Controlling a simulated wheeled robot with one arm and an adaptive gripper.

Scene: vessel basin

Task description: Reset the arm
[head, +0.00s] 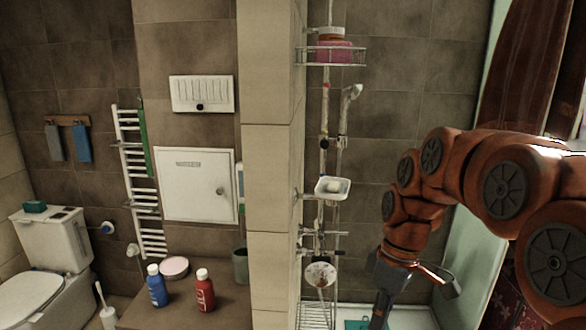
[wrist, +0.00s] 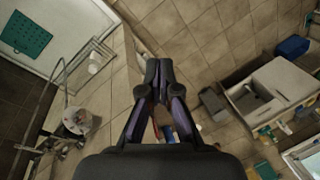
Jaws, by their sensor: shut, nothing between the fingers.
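My orange arm reaches in from the right in the head view. My gripper (head: 381,310) points down in front of the shower area at the lower right, and its tips are close to the bottom edge of that view. In the wrist view the two dark fingers of the gripper (wrist: 160,72) come together at the tips. They are shut with nothing held.
A blue bottle (head: 157,286), a red bottle (head: 205,290) and a pink round container (head: 174,267) stand on the brown counter (head: 135,316). A tiled pillar (head: 268,180) separates them from the shower. A soap dish (head: 332,188) hangs beside my arm.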

